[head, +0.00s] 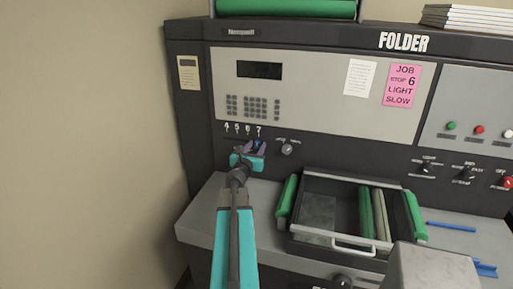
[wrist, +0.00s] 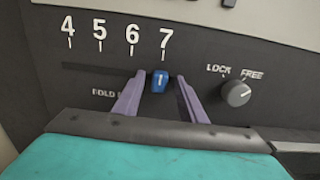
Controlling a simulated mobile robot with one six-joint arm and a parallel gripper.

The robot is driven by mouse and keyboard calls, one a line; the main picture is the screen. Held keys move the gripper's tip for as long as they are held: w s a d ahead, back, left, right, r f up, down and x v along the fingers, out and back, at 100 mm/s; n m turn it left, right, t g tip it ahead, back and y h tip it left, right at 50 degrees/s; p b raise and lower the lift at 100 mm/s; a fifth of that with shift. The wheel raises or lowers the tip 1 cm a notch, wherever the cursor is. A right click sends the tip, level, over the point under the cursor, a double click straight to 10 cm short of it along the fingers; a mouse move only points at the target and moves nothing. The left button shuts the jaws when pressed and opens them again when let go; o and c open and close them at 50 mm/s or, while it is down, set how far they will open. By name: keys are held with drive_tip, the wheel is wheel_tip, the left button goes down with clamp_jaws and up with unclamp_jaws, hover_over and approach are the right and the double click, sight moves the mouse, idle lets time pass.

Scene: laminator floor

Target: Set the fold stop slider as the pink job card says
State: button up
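The pink job card (head: 403,85) on the folder's panel reads "JOB STOP 6 LIGHT SLOW". The fold stop slider has a blue knob (wrist: 160,81) in a dark slot under the numbers 4, 5, 6 and 7. In the wrist view the knob stands under the 7. My gripper (wrist: 160,84) is open, with one purple finger on each side of the knob and a small gap on both sides. In the head view my gripper (head: 256,147) covers part of the slot. The LOCK/FREE knob (wrist: 236,94) is right of the slider; its pointer is hard to read.
A tray with green rollers (head: 363,249) juts out below right of my gripper. More knobs (head: 426,168) sit on the right of the panel. Blue sticks (head: 451,226) lie on the ledge at right. A beige wall (head: 90,140) is on the left.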

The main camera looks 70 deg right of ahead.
clamp_jaws()
idle(0.4)
